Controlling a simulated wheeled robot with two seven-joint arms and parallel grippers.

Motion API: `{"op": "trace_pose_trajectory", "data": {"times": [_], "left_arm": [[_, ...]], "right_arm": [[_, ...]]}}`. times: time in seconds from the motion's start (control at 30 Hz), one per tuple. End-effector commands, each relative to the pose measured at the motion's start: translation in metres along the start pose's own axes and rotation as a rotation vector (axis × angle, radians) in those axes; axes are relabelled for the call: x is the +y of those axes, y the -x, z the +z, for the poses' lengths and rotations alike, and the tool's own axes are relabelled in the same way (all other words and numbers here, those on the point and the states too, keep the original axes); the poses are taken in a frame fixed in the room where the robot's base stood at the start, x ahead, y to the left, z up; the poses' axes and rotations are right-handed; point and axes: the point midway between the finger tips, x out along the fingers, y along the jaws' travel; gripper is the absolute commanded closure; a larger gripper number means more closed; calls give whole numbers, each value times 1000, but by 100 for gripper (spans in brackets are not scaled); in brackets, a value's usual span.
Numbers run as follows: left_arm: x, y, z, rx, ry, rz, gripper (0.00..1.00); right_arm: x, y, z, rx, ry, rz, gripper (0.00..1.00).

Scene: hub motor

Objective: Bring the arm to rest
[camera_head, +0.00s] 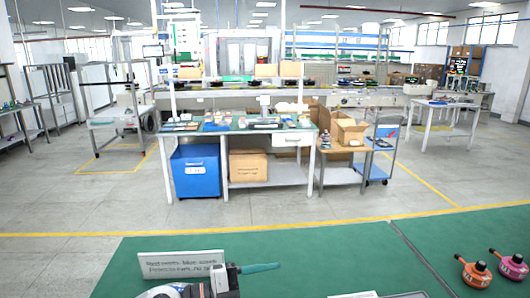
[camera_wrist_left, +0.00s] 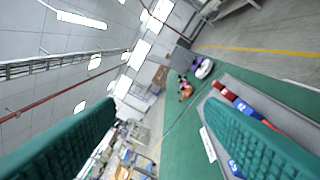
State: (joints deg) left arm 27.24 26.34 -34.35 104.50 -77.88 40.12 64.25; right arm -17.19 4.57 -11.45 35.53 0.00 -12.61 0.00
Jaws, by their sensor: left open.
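My left gripper (camera_head: 258,269) shows at the bottom of the head view, beside the front of a white sign, with one teal finger pointing right. In the left wrist view the left gripper (camera_wrist_left: 161,108) has its two ribbed teal fingers wide apart, with nothing between them. The wrist camera is tilted, looking out across the table and the room. My right gripper is not in view.
The green table (camera_head: 330,251) carries the white sign (camera_head: 180,264), an orange motor (camera_head: 474,273) and a pink motor (camera_head: 513,267) at the right. Red (camera_wrist_left: 225,91) and blue (camera_wrist_left: 244,108) parts lie near a finger in the wrist view. A workbench (camera_head: 300,138) stands beyond open floor.

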Motion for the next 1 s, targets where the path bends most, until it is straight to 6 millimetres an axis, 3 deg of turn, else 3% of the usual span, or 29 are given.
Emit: {"op": "trace_pose_trajectory", "data": {"times": [0.1, 0.2, 0.27, 0.37, 0.47, 0.6, 0.7, 0.8, 1.0], "left_arm": [[32, 15, 13, 24, 94, 362, 37], [49, 46, 3, 135, 203, 633, 37], [50, 70, -10, 235, 285, 770, 37], [33, 114, -35, 448, 443, 942, 37], [-8, 158, -57, 699, 626, 1031, 37], [-95, 209, -65, 1071, 910, 996, 37], [-152, 231, -52, 1271, 1080, 888, 37], [-192, 243, -35, 1396, 1198, 775, 37], [-248, 257, 3, 1548, 1369, 558, 37]], "right_arm": [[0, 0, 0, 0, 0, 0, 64], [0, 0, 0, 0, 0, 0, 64], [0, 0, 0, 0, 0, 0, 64], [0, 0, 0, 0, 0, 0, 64], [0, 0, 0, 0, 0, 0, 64], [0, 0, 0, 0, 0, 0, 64], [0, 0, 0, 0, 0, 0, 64], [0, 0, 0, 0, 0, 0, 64], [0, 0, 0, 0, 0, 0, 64]]}}
